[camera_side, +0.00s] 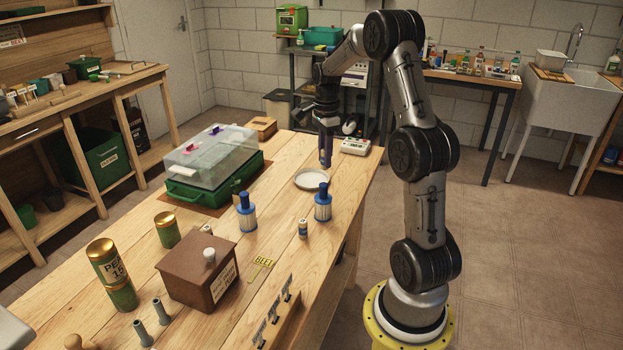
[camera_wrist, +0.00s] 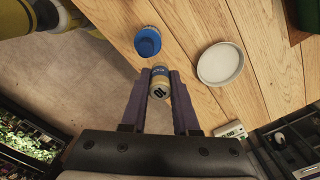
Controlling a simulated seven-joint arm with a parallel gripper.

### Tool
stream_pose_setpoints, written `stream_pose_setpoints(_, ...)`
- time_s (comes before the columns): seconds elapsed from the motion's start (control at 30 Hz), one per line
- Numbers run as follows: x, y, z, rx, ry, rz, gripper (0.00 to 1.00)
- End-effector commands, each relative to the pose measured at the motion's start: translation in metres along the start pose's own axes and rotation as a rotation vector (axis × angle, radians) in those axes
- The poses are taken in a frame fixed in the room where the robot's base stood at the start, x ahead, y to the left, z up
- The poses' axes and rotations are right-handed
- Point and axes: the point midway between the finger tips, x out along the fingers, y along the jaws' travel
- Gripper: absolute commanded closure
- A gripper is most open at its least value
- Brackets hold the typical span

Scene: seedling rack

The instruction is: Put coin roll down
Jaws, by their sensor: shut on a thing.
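In the side view my gripper (camera_side: 325,163) points down near the table's right edge, just behind the white round dish (camera_side: 311,180). The roll is not clearly visible there, and I cannot tell its exact height above the wooden table (camera_side: 330,240). In the wrist view the dish (camera_wrist: 220,64) lies to the right of the fingertips, apart from them.
A blue-capped bottle (camera_side: 323,203) stands in front of the dish; another (camera_side: 246,212) stands further left. A small cylinder (camera_side: 303,228) stands near them. A digital scale (camera_side: 355,146) is behind my gripper. A green propagator with a clear lid (camera_side: 212,165) is left. Bare wood lies around the dish.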

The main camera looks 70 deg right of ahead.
Motion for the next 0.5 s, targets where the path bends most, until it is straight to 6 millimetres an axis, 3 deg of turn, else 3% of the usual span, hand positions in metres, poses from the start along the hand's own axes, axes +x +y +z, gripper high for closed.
stream_pose_setpoints(0.23,0.018,-0.009,-0.020,0.040,0.000,-0.001,1.00)
stream_pose_setpoints(0.5,0.041,-0.059,-0.025,0.038,0.000,-0.001,1.00)
